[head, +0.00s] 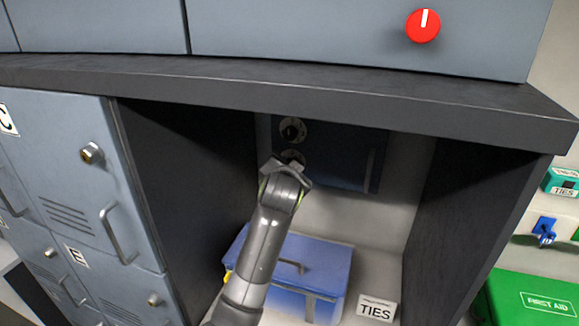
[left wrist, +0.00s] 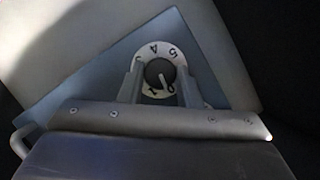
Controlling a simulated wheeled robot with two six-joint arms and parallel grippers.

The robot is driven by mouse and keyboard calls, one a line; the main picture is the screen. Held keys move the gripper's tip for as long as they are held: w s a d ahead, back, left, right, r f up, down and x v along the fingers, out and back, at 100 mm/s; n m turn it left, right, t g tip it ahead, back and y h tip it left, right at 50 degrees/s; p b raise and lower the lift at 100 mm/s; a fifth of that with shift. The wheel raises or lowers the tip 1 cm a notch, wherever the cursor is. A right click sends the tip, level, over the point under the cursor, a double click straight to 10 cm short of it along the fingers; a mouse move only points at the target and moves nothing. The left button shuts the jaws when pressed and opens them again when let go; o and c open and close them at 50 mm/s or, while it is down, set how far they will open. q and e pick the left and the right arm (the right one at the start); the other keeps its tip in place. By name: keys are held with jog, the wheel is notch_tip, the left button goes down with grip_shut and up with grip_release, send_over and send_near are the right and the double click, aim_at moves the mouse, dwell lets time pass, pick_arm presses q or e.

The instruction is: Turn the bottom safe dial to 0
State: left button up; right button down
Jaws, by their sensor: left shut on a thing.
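The dark blue safe (head: 345,158) sits at the back of the recess under the counter. Its top dial (head: 292,130) has a dark knob on a white ring. The bottom dial (head: 293,155) is just below it, partly hidden by my left gripper (head: 284,170). In the left wrist view the bottom dial (left wrist: 162,50) shows a white numbered ring and a dark knob. The knob's white pointer line points to the lower right in that picture; the digit there is not clearly readable. My left gripper's fingers (left wrist: 158,78) are shut on the knob from both sides. My right gripper is not in view.
A blue box (head: 325,258) and a TIES label (head: 376,309) are below the safe. Dark side walls and the counter edge (head: 300,88) enclose the recess. Grey-blue lockers (head: 75,185) stand left; a green first aid box (head: 530,300) is right. A red knob (head: 423,26) is above.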

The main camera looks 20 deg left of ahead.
pick_arm(q)
jog(key=shift+a+n+h, duration=0.1)
jog(key=shift+n+h, duration=0.3)
jog(key=shift+n, duration=0.2)
jog(key=o, duration=1)
jog(key=shift+c, duration=0.2)
jog(key=b+v, duration=0.5)
jog(key=v, duration=1.2)
jog(key=shift+r, duration=0.15)
jog(key=shift+s, duration=0.1)
